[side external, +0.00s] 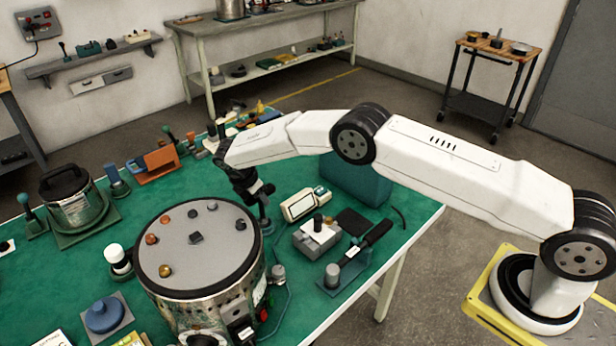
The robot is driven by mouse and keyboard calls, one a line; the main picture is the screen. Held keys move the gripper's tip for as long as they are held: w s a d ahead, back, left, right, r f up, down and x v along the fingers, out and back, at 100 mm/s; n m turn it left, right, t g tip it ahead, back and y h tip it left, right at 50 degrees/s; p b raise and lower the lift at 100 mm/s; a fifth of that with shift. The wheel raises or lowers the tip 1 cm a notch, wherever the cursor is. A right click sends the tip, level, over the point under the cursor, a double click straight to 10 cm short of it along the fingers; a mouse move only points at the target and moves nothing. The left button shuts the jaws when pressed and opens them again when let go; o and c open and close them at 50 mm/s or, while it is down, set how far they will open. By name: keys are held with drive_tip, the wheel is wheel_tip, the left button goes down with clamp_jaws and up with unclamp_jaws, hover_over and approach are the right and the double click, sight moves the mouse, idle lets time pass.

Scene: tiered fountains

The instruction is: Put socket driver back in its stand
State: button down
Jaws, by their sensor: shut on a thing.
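My gripper (261,191) points down just behind the right rim of the large round drum. It is shut on what appears to be the socket driver (264,211), a slim dark upright piece mostly hidden by the jaws. A small teal base (267,228), possibly the stand, shows directly below it, partly behind the drum. I cannot tell whether the driver's lower end is inside that base, touching it or just above it.
The drum (197,252) with several small knobs on top stands close to the gripper. To the right are a cream display box (304,204), a grey block with a white top (317,238) and a black-handled tool (375,236). A teal case (357,180) stands behind.

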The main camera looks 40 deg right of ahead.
drive_tip(key=shift+f, duration=0.2)
drive_tip(key=shift+c, duration=1)
unclamp_jaws()
drive_tip(key=shift+v, duration=3.85)
